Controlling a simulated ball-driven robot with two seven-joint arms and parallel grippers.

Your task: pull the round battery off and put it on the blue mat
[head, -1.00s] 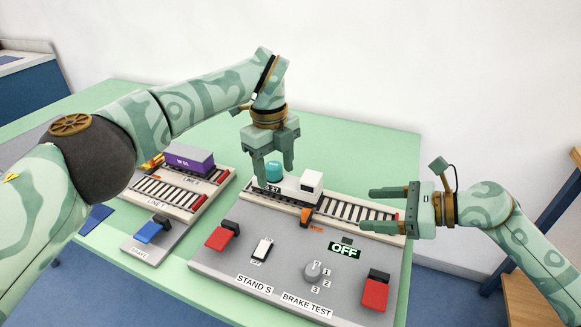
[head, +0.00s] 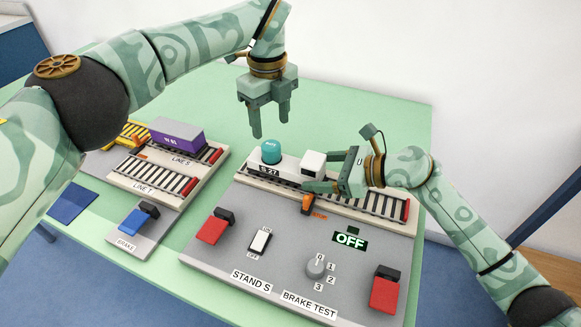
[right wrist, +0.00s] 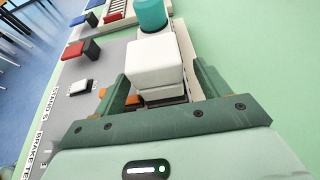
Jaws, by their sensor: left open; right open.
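The round battery (head: 271,151) is a teal cylinder standing upright on the white wagon (head: 287,168) marked S 27; it also shows at the top of the right wrist view (right wrist: 151,15). My left gripper (head: 270,130) is open and empty, pointing down above and behind the battery, apart from it. My right gripper (head: 318,172) is open, with its fingers on either side of the wagon's white cab (right wrist: 156,62); whether they touch it I cannot tell. The blue mat (head: 72,203) lies at the far left edge of the table.
The wagon stands on the rails of the grey stand, with an orange piece (head: 307,205) beside it. An OFF display (head: 350,238), a knob (head: 316,268), a switch (head: 260,240) and red levers (head: 385,290) are in front. A purple wagon (head: 177,134) stands on the left board.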

